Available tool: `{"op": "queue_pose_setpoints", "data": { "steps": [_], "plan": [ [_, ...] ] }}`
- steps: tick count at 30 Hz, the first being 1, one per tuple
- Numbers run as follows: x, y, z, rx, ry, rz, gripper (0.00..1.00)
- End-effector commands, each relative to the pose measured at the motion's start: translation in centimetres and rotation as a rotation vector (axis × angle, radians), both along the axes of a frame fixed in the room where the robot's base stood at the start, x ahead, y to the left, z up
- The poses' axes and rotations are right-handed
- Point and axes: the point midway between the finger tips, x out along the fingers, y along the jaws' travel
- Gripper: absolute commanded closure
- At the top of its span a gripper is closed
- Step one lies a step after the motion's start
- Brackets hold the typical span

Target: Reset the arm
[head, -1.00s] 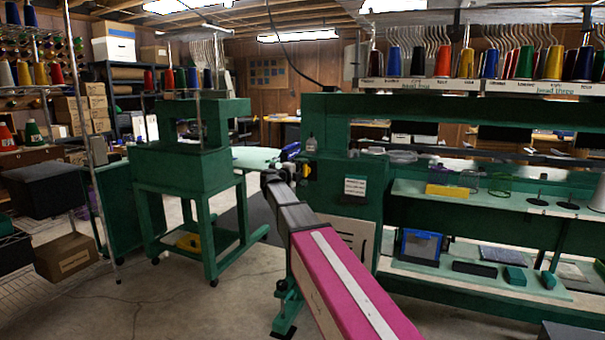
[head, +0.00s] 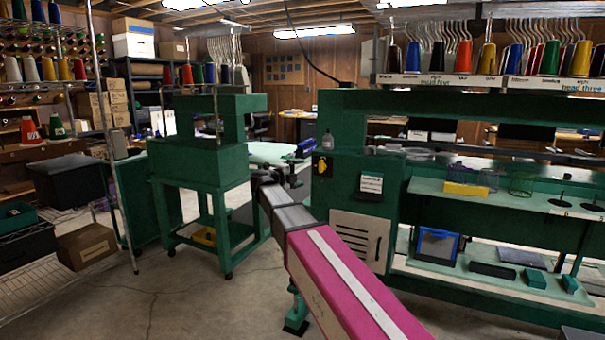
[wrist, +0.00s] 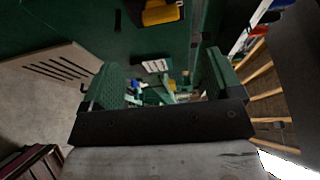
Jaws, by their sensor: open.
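My arm, with a pink section and a grey section, reaches forward from the bottom of the head view. My gripper (head: 290,172) is at its far end, in front of the green machine cabinet (head: 345,205). In the wrist view my gripper (wrist: 160,85) shows two green fingers set wide apart. Nothing is between them; a white label and the green cabinet front lie beyond. Fine detail of the gripper is too small to tell in the head view.
A green machine on a wheeled stand (head: 205,150) is at left. A wire rack (head: 75,290) and a cardboard box (head: 87,246) are at far left. The long green machine with shelves (head: 480,190) fills the right. Bare concrete floor (head: 190,300) lies at lower left.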

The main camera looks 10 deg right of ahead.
Motion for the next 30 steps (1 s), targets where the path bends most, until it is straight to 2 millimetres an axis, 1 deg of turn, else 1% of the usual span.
{"op": "queue_pose_setpoints", "data": {
  "steps": [8,11,14,19,22,25,29,30],
  "plan": [
    [0.0,0.0,0.0,-0.003,-0.001,0.003,0.15],
    [0.2,-0.2,-0.2,-0.029,-0.004,0.035,0.15],
    [0.6,-0.4,-0.5,-0.091,-0.007,0.107,0.15],
    [1.5,-0.2,-1.8,-0.265,0.013,0.322,0.15],
    [1.7,0.4,-3.4,-0.379,0.054,0.47,0.15],
    [1.6,1.2,-5.7,-0.493,0.122,0.631,0.15],
    [0.5,2.3,-9.9,-0.626,0.247,0.842,0.15],
    [0.0,2.6,-11.4,-0.662,0.294,0.907,0.15]
  ]
}}
